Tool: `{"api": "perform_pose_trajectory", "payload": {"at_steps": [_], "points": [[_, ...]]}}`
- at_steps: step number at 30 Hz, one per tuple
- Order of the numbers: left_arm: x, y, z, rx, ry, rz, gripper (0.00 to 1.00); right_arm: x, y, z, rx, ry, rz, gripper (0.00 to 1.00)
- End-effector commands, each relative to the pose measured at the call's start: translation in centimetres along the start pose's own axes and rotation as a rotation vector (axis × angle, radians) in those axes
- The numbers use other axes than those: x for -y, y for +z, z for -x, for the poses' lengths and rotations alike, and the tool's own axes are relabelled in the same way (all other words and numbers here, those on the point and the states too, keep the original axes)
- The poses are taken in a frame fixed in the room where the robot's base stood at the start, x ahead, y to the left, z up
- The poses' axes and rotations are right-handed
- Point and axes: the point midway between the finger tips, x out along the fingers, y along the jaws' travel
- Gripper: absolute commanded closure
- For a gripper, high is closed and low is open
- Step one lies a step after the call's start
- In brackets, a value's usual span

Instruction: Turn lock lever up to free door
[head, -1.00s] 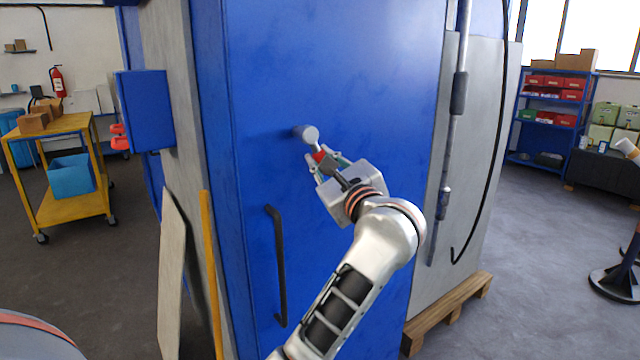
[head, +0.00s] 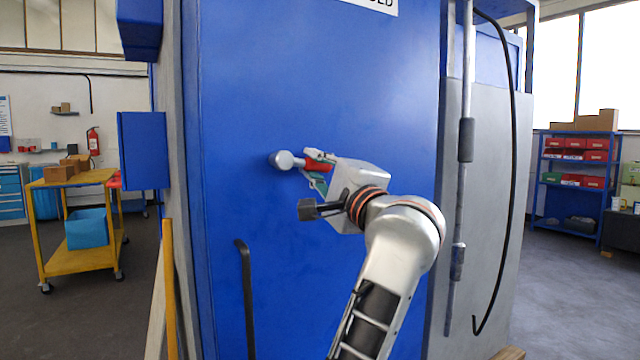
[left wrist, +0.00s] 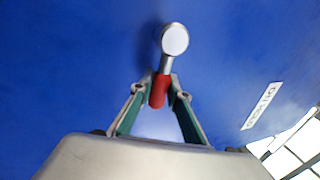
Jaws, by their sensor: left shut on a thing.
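The lock lever has a round silver hub (head: 283,160) on the blue door (head: 320,80) and a red grip (head: 316,167). In the head view the lever points right, close to level. My left gripper (head: 317,170) is shut on the red grip, with its arm reaching up from the lower right. The left wrist view shows the hub (left wrist: 174,40) ahead and the red grip (left wrist: 160,91) between the fingertips. The door looks closed against its frame. My right gripper is in neither view.
A black door handle (head: 247,300) stands below and left of the lever. A grey vertical rod (head: 466,140) and a hanging black hose (head: 512,130) are on the right. A yellow cart (head: 75,220) stands left, on open floor. A yellow post (head: 169,290) leans nearby.

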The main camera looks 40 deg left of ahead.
Motion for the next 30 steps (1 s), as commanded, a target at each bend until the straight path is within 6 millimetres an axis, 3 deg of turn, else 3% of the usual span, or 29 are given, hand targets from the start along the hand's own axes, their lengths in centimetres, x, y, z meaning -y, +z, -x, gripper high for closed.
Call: {"api": "perform_pose_trajectory", "payload": {"at_steps": [12,27,28,30], "points": [[0.9,0.0,-0.3,0.041,0.002,0.158,1.0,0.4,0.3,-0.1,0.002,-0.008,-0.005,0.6],[1.2,0.2,-0.3,0.047,0.0,0.177,1.0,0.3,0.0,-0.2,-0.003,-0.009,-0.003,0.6],[1.2,0.2,-0.3,0.047,0.0,0.177,0.79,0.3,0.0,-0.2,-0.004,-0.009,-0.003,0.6],[1.2,0.2,-0.3,0.047,0.0,0.177,0.66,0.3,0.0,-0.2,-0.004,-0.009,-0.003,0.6]]}}
